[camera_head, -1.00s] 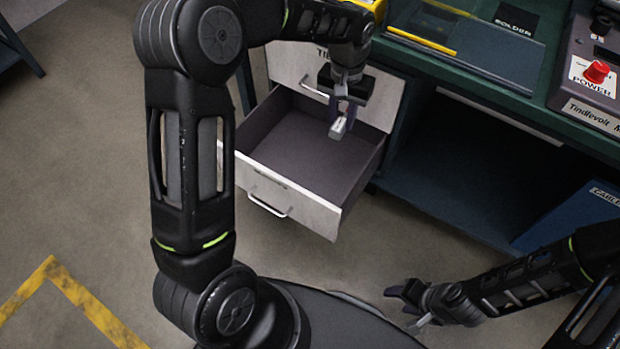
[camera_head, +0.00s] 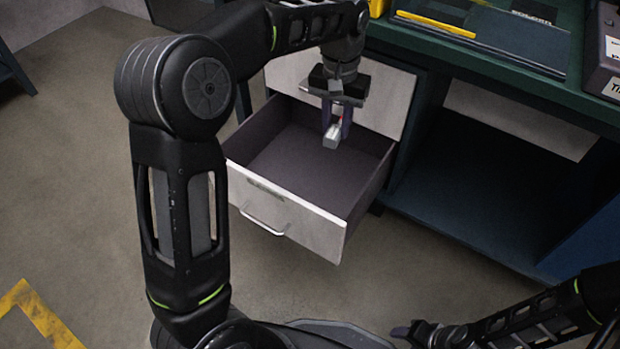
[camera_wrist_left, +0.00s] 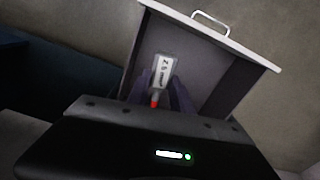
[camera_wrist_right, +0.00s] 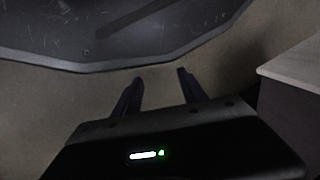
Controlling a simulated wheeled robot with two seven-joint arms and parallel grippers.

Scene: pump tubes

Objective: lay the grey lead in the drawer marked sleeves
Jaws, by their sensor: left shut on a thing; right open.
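My left gripper (camera_head: 337,122) points down over the open drawer (camera_head: 312,222) and is shut on a small grey block-like piece, apparently the grey lead (camera_head: 331,139). In the left wrist view the lead (camera_wrist_left: 162,71) has a pale face with dark lettering and a red part between the fingers. It hangs within the drawer's outline, toward its back right; its height above the drawer floor is hard to tell. The drawer looks empty, and the tag on its front is unreadable. My right gripper (camera_wrist_right: 160,76) is open and empty, low and away from the drawer.
A shut drawer front (camera_head: 387,100) is above the open one, right behind my left gripper. The dark green bench top (camera_head: 480,62) carries a tray and a grey power unit (camera_head: 606,50). A dark blue open shelf (camera_head: 470,205) lies right of the drawer.

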